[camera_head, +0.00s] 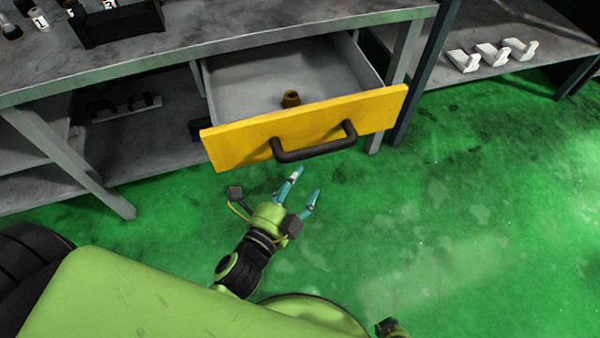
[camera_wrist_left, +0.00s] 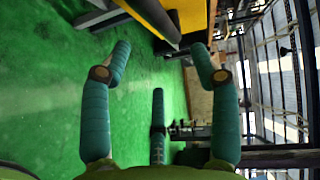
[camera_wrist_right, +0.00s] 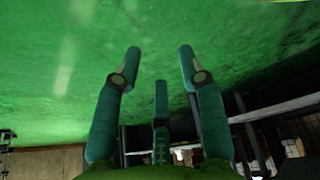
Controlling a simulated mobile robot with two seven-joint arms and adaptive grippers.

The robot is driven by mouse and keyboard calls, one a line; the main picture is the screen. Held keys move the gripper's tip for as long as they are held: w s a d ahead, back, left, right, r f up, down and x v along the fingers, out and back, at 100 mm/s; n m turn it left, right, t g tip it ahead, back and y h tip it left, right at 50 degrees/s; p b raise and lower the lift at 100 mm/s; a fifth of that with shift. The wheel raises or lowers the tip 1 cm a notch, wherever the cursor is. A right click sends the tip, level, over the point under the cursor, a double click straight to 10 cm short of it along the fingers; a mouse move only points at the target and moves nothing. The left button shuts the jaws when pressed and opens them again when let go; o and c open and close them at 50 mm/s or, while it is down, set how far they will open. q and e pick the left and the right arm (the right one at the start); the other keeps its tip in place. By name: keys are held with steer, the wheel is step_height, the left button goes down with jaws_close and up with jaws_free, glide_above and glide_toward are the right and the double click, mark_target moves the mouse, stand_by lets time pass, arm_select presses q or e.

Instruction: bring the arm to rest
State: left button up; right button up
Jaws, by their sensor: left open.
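My left gripper (camera_head: 307,181) is in front of the pulled-out drawer, below its dark handle (camera_head: 314,144) in the head view. Its blue-green fingers are spread and empty, with a gap between them and the handle. The left wrist view shows the same open fingers (camera_wrist_left: 160,48), with the yellow drawer front (camera_wrist_left: 152,12) beyond them. My right gripper shows in the right wrist view (camera_wrist_right: 160,52), its fingers apart with nothing between them, over green floor. In the head view I cannot make out the right fingers.
The yellow-fronted drawer (camera_head: 225,140) stands open under a grey workbench (camera_head: 230,38); a small brown part (camera_head: 291,99) lies inside. A black holder (camera_head: 118,24) stands on the bench. White parts (camera_head: 490,53) sit on a shelf at right. Green floor (camera_head: 470,190) is clear at right.

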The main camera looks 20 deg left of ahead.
arm_select(q)
steer(key=shift+f, duration=0.1)
steer(key=s+a+f+n+g+y+p, duration=0.15)
steer(key=s+f+n+g+p, duration=0.3)
steer(key=f, duration=0.65)
steer(key=s+a+f+n+g+p, duration=0.2)
steer(key=s+f+n+g+p, duration=0.3)
steer(key=f, duration=0.6)
steer(key=s+a+f+n+g+y+p, duration=0.1)
steer(key=s+a+f+n+g, duration=0.1)
steer(key=s, duration=0.8)
steer(key=s+a+f+n+g+y+p, duration=0.1)
steer(key=s+a+f+n+g+p, duration=0.1)
steer(key=s+a+f, duration=0.4)
steer(key=s+n+g, duration=0.1)
steer(key=s+n, duration=0.1)
steer(key=s, duration=0.3)
steer(key=shift+s+f+n, duration=0.3)
steer(key=shift+f+n, duration=0.05)
arm_select(e)
steer(key=s+r+g, duration=0.3)
steer(key=s+r, duration=0.6)
steer(key=s, duration=0.5)
steer(key=shift+s+d+r+g, duration=0.15)
steer(key=shift+d+r+g, duration=0.15)
steer(key=shift+d+r, duration=0.1)
